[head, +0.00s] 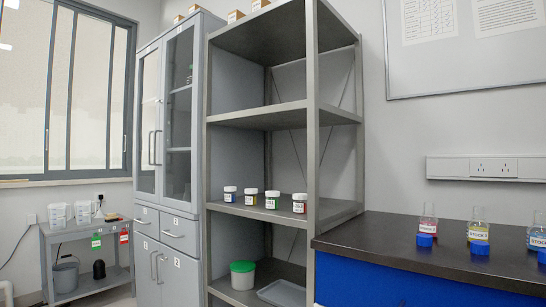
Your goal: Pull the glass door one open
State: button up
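A tall grey cabinet stands left of centre in the head view. Its upper part has two glass doors side by side, a left glass door (149,121) and a right glass door (179,115). Both look shut. Two curved vertical handles (154,148) sit close together where the doors meet. Shelves and a few small items show dimly behind the right pane. Small white labels are on the cabinet, but I cannot tell which glass door is number one. My gripper is not in view.
Drawers (179,232) and lower solid doors are under the glass. An open metal shelf unit (312,170) with jars stands directly right. A dark-topped bench (440,255) with flasks is at right. A low cart (85,230) stands left.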

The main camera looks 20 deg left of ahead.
aim_at(149, 61)
jog(key=u, duration=1.4)
